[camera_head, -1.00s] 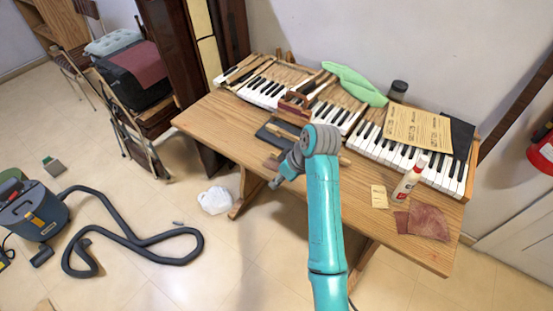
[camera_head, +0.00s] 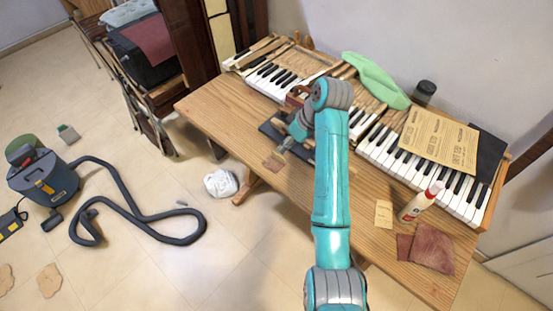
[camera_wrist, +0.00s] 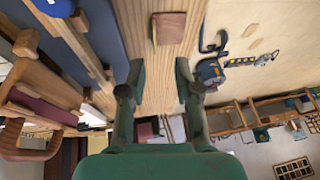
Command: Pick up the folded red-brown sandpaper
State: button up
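A small folded red-brown sandpaper square (camera_head: 274,161) lies on the table near its front edge. In the wrist view it is the brown square (camera_wrist: 168,28) at top centre, lying flat on the bare wood. My gripper (camera_head: 282,150) is over the table close to the square in the head view, partly hidden by my arm. In the wrist view my gripper (camera_wrist: 161,90) has its two fingers well apart with nothing between them. The square is beyond the fingertips, apart from them. A larger red-brown sheet (camera_head: 433,248) and a smaller piece (camera_head: 404,246) lie at the table's right end.
Wooden table (camera_head: 215,110) carries piano keys (camera_head: 385,150) along the back. A glue bottle (camera_head: 420,201), a tan card (camera_head: 383,214) and printed sheets (camera_head: 438,138) are at right. A dark board (camera_head: 272,132) lies beside the square. A vacuum cleaner (camera_head: 45,180) stands on the floor.

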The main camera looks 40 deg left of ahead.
aim_at(279, 159)
jog(key=shift+x, duration=1.25)
jog(key=a+f, duration=0.2)
jog(key=f, duration=0.1)
jog(key=shift+w+a+f, duration=0.1)
jog(key=shift+f, duration=0.05)
jog(key=shift+a+f, duration=0.25)
jog(key=shift+f, duration=0.4)
jog(key=shift+c, duration=0.3)
grip_shut()
